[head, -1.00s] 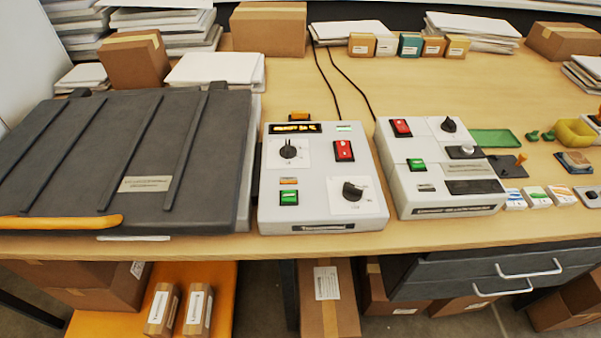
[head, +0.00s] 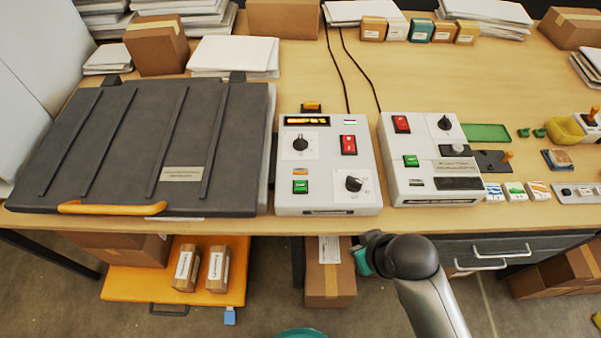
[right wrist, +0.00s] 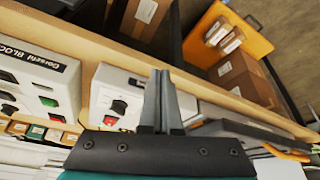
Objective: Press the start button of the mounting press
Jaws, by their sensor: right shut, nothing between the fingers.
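A wide dark press with an orange front handle (head: 112,208) lies at the left of the bench in the head view. Beside it stands a light grey control box (head: 330,208) with a lit display, two black knobs, a red switch (head: 348,145) and a green button (head: 300,187). I cannot read its front label. My right arm comes in from the bottom, its wrist in front of the bench edge; its fingers do not show there. In the right wrist view my right gripper (right wrist: 163,98) is shut and empty, its fingers pointing towards the bench side. My left gripper is not in view.
A second grey box (head: 440,200) to the right also has a red switch and a green button (head: 410,161). Drawers (head: 480,250) sit under the bench at the right. Cartons (head: 330,285) and an orange platform (head: 150,285) are below the bench.

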